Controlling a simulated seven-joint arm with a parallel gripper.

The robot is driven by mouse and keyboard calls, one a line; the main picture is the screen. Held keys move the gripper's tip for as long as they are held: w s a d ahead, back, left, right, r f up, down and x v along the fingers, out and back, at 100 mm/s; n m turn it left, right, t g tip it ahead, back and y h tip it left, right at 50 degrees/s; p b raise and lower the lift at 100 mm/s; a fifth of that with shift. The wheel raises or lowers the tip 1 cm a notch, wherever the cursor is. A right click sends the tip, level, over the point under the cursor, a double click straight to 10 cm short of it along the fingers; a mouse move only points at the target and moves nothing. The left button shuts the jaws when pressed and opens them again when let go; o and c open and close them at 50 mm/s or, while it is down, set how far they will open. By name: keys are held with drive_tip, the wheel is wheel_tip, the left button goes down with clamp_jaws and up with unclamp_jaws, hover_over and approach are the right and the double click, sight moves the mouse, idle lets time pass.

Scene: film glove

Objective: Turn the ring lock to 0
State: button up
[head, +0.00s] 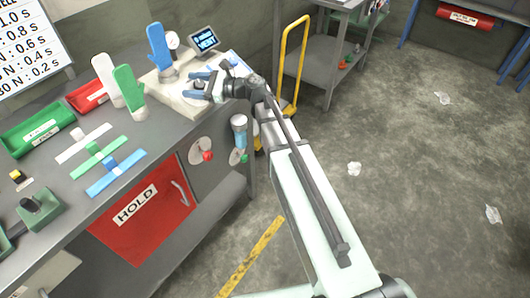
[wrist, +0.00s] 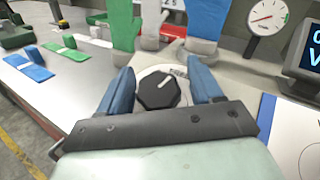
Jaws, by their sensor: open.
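A round black knob (wrist: 157,91) with a white pointer line sits on a pale disc (wrist: 148,72) in the wrist view; I take it for the ring lock. Its pointer slants to the upper right. Lettering on the disc beyond it is partly covered and I cannot read it fully. My gripper (wrist: 160,68) is open, with one blue finger on each side of the knob. I cannot tell whether the fingers touch it. In the head view my gripper (head: 194,86) is low over the pale base (head: 172,98), beside the upright blue glove (head: 157,45), and hides most of the knob.
A gauge (wrist: 267,17) and a small display (head: 205,41) stand behind the base. White (head: 105,77) and green (head: 128,88) gloves stand to the left, near red (head: 87,95) and green (head: 38,130) trays. A yellow-handled cart (head: 294,60) is beyond the bench.

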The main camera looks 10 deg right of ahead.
drive_tip(key=shift+m+t, duration=0.6)
drive_tip(key=shift+m, duration=0.1)
drive_tip(key=v, duration=1.4)
drive_tip(key=s+d+f+n+g+h, duration=0.2)
drive_tip(key=f+n, duration=0.6)
drive_tip(key=f, duration=0.4)
drive_tip(key=s+d+f+n+g+h, duration=0.2)
drive_tip(key=s+d+f+n+h, duration=0.2)
drive_tip(key=f, duration=0.7)
drive_tip(key=d+n+h, duration=0.2)
drive_tip(key=n+h, duration=0.2)
drive_tip(key=h, duration=0.1)
drive_tip(key=shift+s+f, duration=0.15)
drive_tip(key=shift+f, duration=0.25)
